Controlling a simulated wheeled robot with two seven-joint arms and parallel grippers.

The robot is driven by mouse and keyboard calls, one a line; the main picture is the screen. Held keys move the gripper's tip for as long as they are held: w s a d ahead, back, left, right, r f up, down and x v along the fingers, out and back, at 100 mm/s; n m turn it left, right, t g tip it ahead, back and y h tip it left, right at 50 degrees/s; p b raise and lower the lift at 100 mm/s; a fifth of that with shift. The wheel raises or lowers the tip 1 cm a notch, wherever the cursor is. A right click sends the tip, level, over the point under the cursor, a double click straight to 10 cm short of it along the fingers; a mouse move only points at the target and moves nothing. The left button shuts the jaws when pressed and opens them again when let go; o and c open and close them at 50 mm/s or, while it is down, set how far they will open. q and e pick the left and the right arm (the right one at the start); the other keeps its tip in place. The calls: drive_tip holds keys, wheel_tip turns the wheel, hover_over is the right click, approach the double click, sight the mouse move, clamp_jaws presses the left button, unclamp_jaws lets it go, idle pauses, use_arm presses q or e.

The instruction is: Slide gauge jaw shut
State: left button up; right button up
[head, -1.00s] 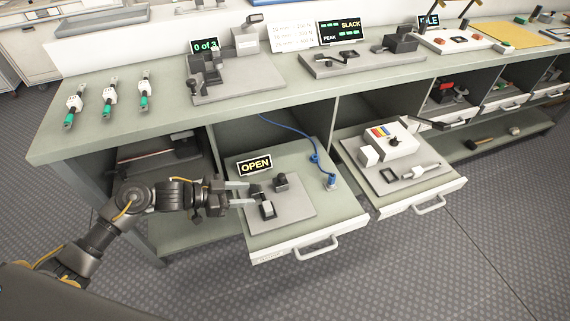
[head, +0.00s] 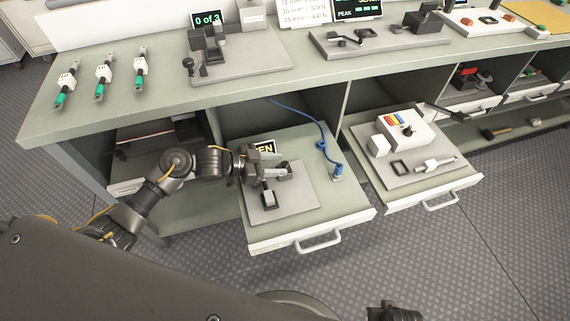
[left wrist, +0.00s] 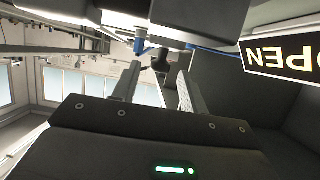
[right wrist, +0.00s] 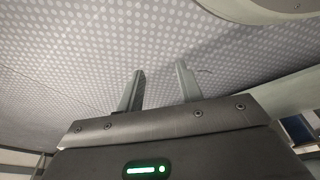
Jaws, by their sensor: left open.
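The gauge is a grey plate (head: 296,203) with dark blocks, lying in the pulled-out left drawer. A dark block with a pale top (head: 268,199) stands near its front left, and another dark block (head: 286,168) is behind, partly hidden by my gripper. A sign (head: 265,148) reading "OPEN" is partly covered by my left gripper (head: 277,167). That gripper is open, at the rear blocks; contact cannot be told. In the left wrist view, a dark post (left wrist: 160,61) shows between its fingers. My right gripper (right wrist: 160,80) is open and empty, over the floor.
A blue cable (head: 318,135) runs to a plug (head: 337,171) at the drawer's right. A second open drawer (head: 431,190) holds a white box (head: 403,132). The workbench (head: 150,113) above carries several green-and-white fuses and test fixtures.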

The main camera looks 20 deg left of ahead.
sight(282, 164)
use_arm(q)
drive_tip(key=shift+x, duration=1.7)
clamp_jaws()
